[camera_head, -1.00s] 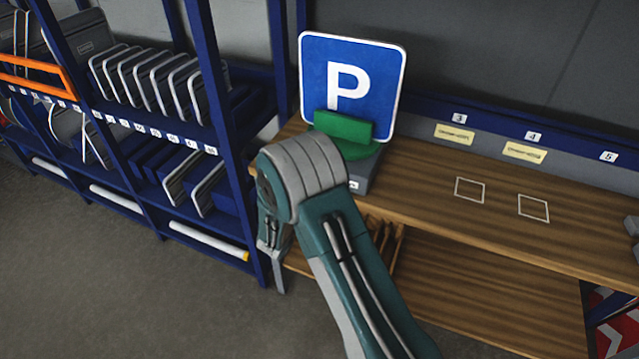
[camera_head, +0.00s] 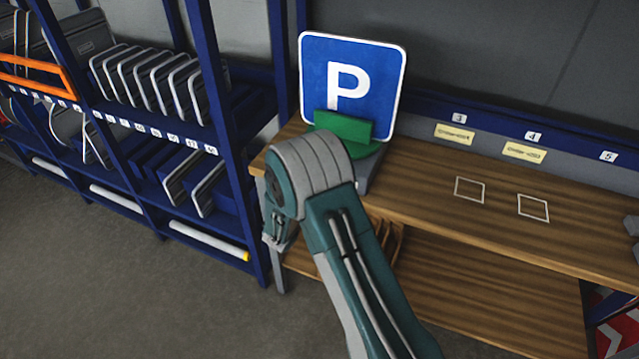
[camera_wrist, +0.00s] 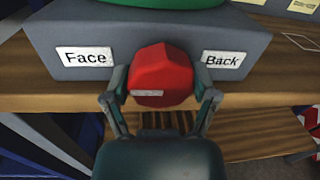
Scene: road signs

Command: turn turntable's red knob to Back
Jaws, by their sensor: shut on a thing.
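The turntable's grey base (camera_wrist: 130,30) fills the top of the wrist view, with a "Face" label (camera_wrist: 85,57) on the left and a "Back" label (camera_wrist: 222,60) on the right. The red knob (camera_wrist: 162,75) sits between them, with a small pale mark (camera_wrist: 147,93) low on its front. My gripper (camera_wrist: 161,98) is shut on the red knob, one finger on each side. In the head view, a blue parking sign (camera_head: 350,85) stands upright in the green holder (camera_head: 343,126) on the turntable. My arm hides the knob and gripper there.
The turntable stands at the left end of a wooden bench (camera_head: 510,225). Two white square outlines mark clear bench top to the right. A blue rack (camera_head: 215,90) with several panels stands close on the left.

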